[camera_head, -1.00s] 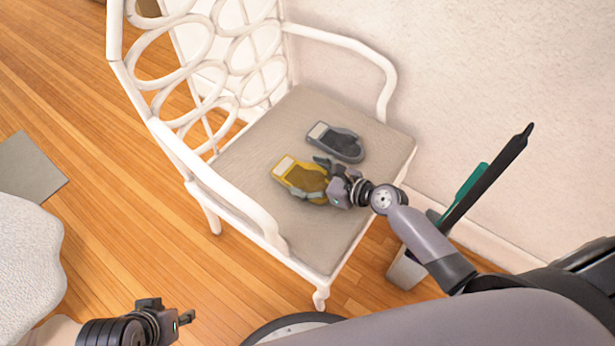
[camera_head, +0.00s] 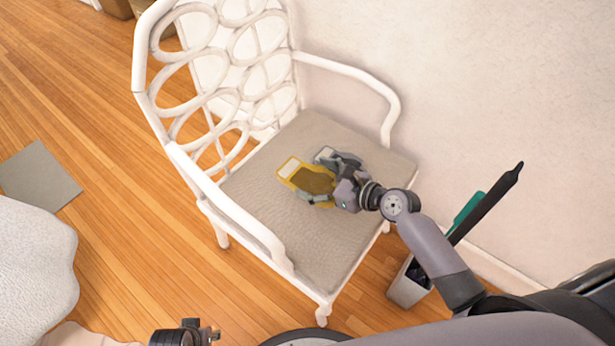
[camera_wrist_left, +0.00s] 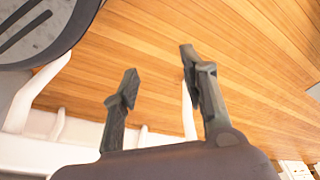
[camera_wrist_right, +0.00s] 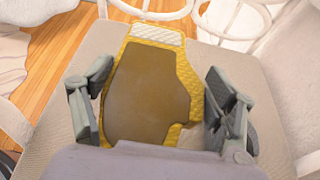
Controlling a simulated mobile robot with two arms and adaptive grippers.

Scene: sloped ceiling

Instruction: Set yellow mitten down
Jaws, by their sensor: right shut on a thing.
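The yellow mitten (camera_head: 293,170) has a brown palm and a pale cuff. My right gripper (camera_head: 326,183) is shut on it over the chair's grey seat (camera_head: 262,208). In the right wrist view the mitten (camera_wrist_right: 150,90) lies between the two fingers (camera_wrist_right: 158,112), cuff pointing away. I cannot tell whether it touches the seat.
The white chair has a looped back (camera_head: 200,80) and an armrest (camera_head: 350,75) on each side. The seat's front part is bare. A bin (camera_head: 408,285) with dark and green items stands right of the chair by the wall. A white rounded piece (camera_head: 30,260) is at left.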

